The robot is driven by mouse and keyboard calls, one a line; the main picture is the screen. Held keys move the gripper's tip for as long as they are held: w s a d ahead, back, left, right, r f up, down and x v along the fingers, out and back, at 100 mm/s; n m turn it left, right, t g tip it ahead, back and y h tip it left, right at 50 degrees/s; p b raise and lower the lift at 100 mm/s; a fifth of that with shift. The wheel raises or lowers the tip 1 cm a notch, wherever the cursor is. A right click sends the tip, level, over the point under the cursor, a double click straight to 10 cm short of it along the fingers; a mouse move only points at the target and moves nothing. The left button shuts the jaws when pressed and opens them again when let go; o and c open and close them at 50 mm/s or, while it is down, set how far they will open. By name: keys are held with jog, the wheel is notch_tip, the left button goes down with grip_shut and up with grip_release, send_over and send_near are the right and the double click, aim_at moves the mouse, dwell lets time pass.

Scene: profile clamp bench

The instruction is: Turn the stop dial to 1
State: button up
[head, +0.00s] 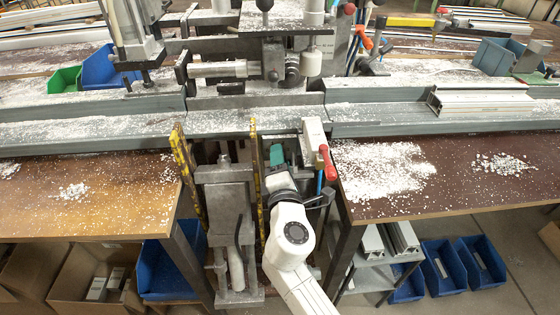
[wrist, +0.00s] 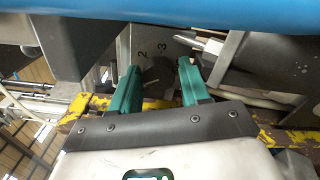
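The stop dial is a dark round knob (wrist: 159,75) in the wrist view, in front of a grey plate (wrist: 160,42). The plate carries a "2" at upper left of the knob and a "3" at upper right; no "1" is visible. My gripper (wrist: 160,80) has two green fingers standing apart, one on each side of the knob. I cannot tell whether they touch it. The dial's pointing direction is unclear. In the head view my gripper (head: 277,155) reaches into the clamp machine, and the dial is hidden there.
A red handle (head: 328,162) stands close right of my gripper. Yellow worn bars (head: 257,175) run beside it on the left. A blue surface (wrist: 180,20) crosses the top of the wrist view. Wooden tabletops with white chips (head: 385,175) lie on both sides.

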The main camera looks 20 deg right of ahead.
jog(key=shift+o, duration=0.2)
jog(key=v, duration=1)
jog(key=shift+s, duration=0.35)
jog(key=shift+a+r, duration=0.1)
